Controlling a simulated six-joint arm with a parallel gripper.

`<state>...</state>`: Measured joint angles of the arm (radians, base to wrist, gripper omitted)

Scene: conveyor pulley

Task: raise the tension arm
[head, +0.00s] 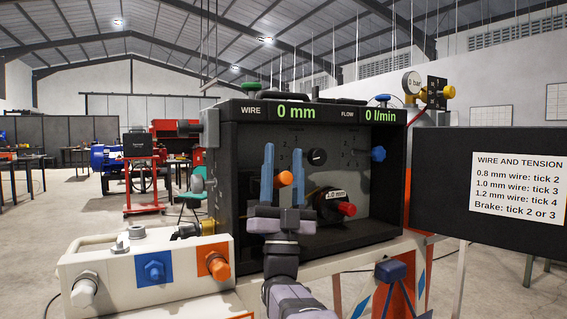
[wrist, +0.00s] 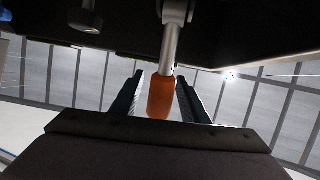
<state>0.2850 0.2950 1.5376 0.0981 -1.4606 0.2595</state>
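The tension arm shows in the wrist view as a metal rod (wrist: 171,45) with an orange grip (wrist: 160,97), hanging from a metal joint at the top of the picture. In the head view its orange end (head: 285,178) shows between the blue fingers of my gripper (head: 283,160). In the wrist view my gripper (wrist: 160,78) is open, with one dark finger on each side of the orange grip. A gap shows on the left; the right finger is very close, and I cannot tell if it touches.
The dark machine box (head: 365,205) surrounds the work area, with a black knob (head: 317,157), a blue knob (head: 377,154) and a red knob (head: 347,209) inside. A white panel (head: 110,262) stands front left. A dark sign board (head: 470,185) stands right.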

